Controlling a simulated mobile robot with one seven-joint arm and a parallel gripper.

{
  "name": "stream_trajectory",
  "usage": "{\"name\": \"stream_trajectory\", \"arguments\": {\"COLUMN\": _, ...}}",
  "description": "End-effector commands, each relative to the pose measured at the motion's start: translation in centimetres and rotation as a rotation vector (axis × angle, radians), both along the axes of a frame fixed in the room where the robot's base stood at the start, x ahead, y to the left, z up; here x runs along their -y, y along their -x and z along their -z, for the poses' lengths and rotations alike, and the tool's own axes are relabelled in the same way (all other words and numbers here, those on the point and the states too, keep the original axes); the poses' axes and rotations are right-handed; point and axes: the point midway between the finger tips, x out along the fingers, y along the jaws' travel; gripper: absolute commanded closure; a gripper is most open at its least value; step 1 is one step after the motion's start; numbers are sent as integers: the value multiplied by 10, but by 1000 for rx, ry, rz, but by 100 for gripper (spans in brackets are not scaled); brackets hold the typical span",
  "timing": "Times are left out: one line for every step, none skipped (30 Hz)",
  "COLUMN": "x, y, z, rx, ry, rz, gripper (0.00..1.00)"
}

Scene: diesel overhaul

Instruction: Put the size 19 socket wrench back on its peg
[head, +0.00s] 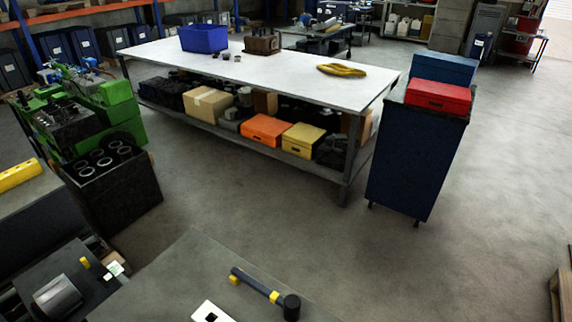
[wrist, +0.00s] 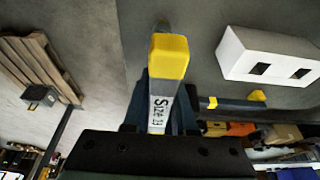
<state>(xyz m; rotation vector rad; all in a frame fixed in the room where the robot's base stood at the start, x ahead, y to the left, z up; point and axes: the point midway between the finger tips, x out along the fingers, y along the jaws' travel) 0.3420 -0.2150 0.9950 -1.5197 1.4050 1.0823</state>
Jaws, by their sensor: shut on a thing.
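In the wrist view, my gripper (wrist: 160,103) is shut on a tool with a yellow end and a white label, taken as the socket wrench (wrist: 169,58). The label starts like "SIZE"; its number is small and hard to read, so I cannot confirm 19. The wrench's yellow end points away from the gripper, with a grey surface behind it. The rest of the wrench is hidden by the gripper. My gripper does not show in the head view. I cannot make out a peg in either view.
A black and yellow mallet (head: 257,285) lies on the near grey bench top (head: 185,270), beside a white block with square holes (wrist: 262,52). A long white-topped table (head: 280,70) and a blue cabinet (head: 411,160) stand farther off. Open floor lies between.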

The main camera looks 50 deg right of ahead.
Motion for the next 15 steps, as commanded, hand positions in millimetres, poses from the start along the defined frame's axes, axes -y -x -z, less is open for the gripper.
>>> {"name": "stream_trajectory", "arguments": {"x": 0, "y": 0, "z": -1, "rx": 1, "ry": 1, "rz": 0, "gripper": 100}}
{"name": "stream_trajectory", "arguments": {"x": 0, "y": 0, "z": -1, "rx": 1, "ry": 1, "rz": 0, "gripper": 100}}
{"name": "stream_trajectory", "arguments": {"x": 0, "y": 0, "z": -1, "rx": 1, "ry": 1, "rz": 0, "gripper": 100}}
{"name": "stream_trajectory", "arguments": {"x": 0, "y": 0, "z": -1, "rx": 1, "ry": 1, "rz": 0, "gripper": 100}}
{"name": "stream_trajectory", "arguments": {"x": 0, "y": 0, "z": 0, "rx": 1, "ry": 1, "rz": 0, "gripper": 100}}
{"name": "stream_trajectory", "arguments": {"x": 0, "y": 0, "z": 0, "rx": 1, "ry": 1, "rz": 0, "gripper": 100}}
{"name": "stream_trajectory", "arguments": {"x": 0, "y": 0, "z": 1, "rx": 1, "ry": 1, "rz": 0, "gripper": 100}}
{"name": "stream_trajectory", "arguments": {"x": 0, "y": 0, "z": 1, "rx": 1, "ry": 1, "rz": 0, "gripper": 100}}
{"name": "stream_trajectory", "arguments": {"x": 0, "y": 0, "z": 2, "rx": 1, "ry": 1, "rz": 0, "gripper": 100}}
{"name": "stream_trajectory", "arguments": {"x": 0, "y": 0, "z": 4, "rx": 1, "ry": 1, "rz": 0, "gripper": 100}}
{"name": "stream_trajectory", "arguments": {"x": 0, "y": 0, "z": 5, "rx": 1, "ry": 1, "rz": 0, "gripper": 100}}
{"name": "stream_trajectory", "arguments": {"x": 0, "y": 0, "z": 6, "rx": 1, "ry": 1, "rz": 0, "gripper": 100}}
{"name": "stream_trajectory", "arguments": {"x": 0, "y": 0, "z": 8, "rx": 1, "ry": 1, "rz": 0, "gripper": 100}}
{"name": "stream_trajectory", "arguments": {"x": 0, "y": 0, "z": 9, "rx": 1, "ry": 1, "rz": 0, "gripper": 100}}
{"name": "stream_trajectory", "arguments": {"x": 0, "y": 0, "z": 11, "rx": 0, "ry": 1, "rz": 0, "gripper": 100}}
